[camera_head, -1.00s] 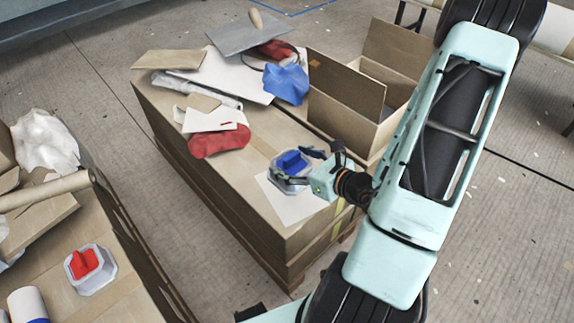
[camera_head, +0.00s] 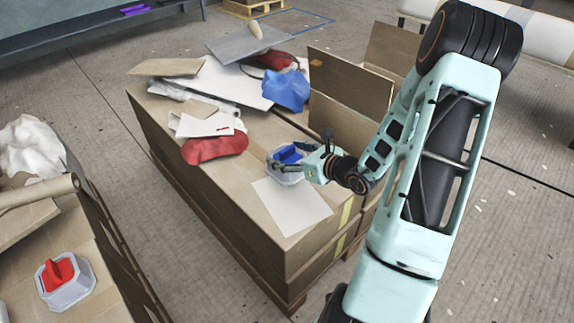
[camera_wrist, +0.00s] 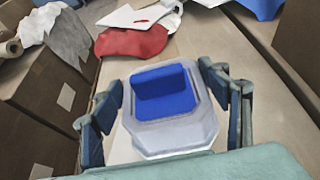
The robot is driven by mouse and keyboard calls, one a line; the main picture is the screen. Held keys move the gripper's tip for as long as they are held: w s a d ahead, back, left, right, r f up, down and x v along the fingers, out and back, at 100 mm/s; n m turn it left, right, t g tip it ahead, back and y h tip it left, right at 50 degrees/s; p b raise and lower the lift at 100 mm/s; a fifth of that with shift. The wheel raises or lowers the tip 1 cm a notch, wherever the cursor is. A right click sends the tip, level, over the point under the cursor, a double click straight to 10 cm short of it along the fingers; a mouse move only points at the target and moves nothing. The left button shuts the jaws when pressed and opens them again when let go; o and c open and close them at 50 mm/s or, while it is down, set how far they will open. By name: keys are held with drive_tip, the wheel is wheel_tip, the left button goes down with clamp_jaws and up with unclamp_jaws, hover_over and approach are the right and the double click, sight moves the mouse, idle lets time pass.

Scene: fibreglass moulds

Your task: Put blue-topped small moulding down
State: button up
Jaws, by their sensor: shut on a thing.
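The blue-topped small moulding (camera_head: 283,166) is a pale grey faceted piece with a blue block on top. In the head view it is upright at the far edge of a white sheet (camera_head: 292,210) on the big cardboard box. I cannot tell whether its base touches the surface. My gripper (camera_head: 290,163) reaches it from the right and is shut on it. In the wrist view the moulding (camera_wrist: 170,135) sits between my two dark fingers, and its underside is hidden.
A red bag (camera_head: 215,148), a blue cloth (camera_head: 286,90) and flat sheets crowd the far part of the box top (camera_head: 250,172). An open carton (camera_head: 345,95) stands at the right. A red-topped moulding (camera_head: 68,290) sits on another box at the left. The white sheet is mostly bare.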

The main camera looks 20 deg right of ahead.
sight(287, 161)
drive_tip(key=shift+w+d+f, duration=0.1)
drive_tip(key=shift+w+f, duration=0.1)
drive_tip(key=shift+w, duration=0.05)
drive_tip(key=shift+w+f+b, duration=0.15)
drive_tip(key=shift+f+b, duration=0.25)
drive_tip(key=shift+f, duration=0.5)
drive_tip(key=shift+w+f+b, duration=0.1)
drive_tip(key=shift+f+b, duration=0.25)
drive_tip(key=shift+f, duration=0.5)
drive_tip(key=shift+f, duration=0.1)
drive_tip(key=o, duration=0.9)
drive_tip(key=shift+f, duration=0.15)
drive_tip(key=o, duration=0.4)
